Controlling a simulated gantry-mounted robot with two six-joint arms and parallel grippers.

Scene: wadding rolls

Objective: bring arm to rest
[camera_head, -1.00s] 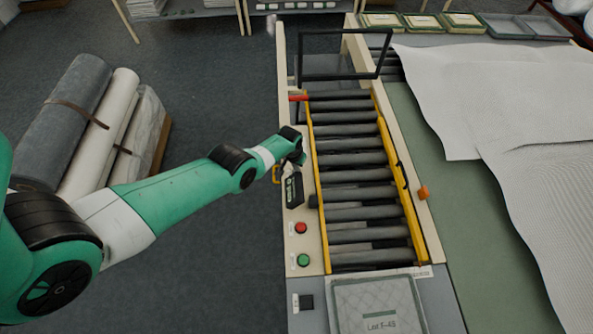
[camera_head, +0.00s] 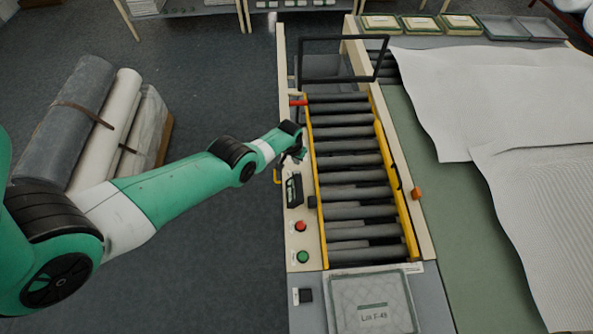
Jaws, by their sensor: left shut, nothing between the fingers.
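My left arm comes in from the left, and its gripper (camera_head: 301,154) is small and dark in this view. The gripper is shut and empty, just above the left rail of the roller conveyor (camera_head: 350,160). The dark display (camera_head: 293,190) on that rail lies just below the gripper in the picture. I cannot tell whether the fingertips touch the rail. My right gripper is out of view.
Red (camera_head: 300,226) and green (camera_head: 302,257) buttons sit on the rail. A black-framed guard (camera_head: 340,42) stands at the conveyor's far end. A labelled pack (camera_head: 372,303) lies at the near end. White sheets (camera_head: 480,100) cover the right table. Rolls (camera_head: 105,115) lie at left.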

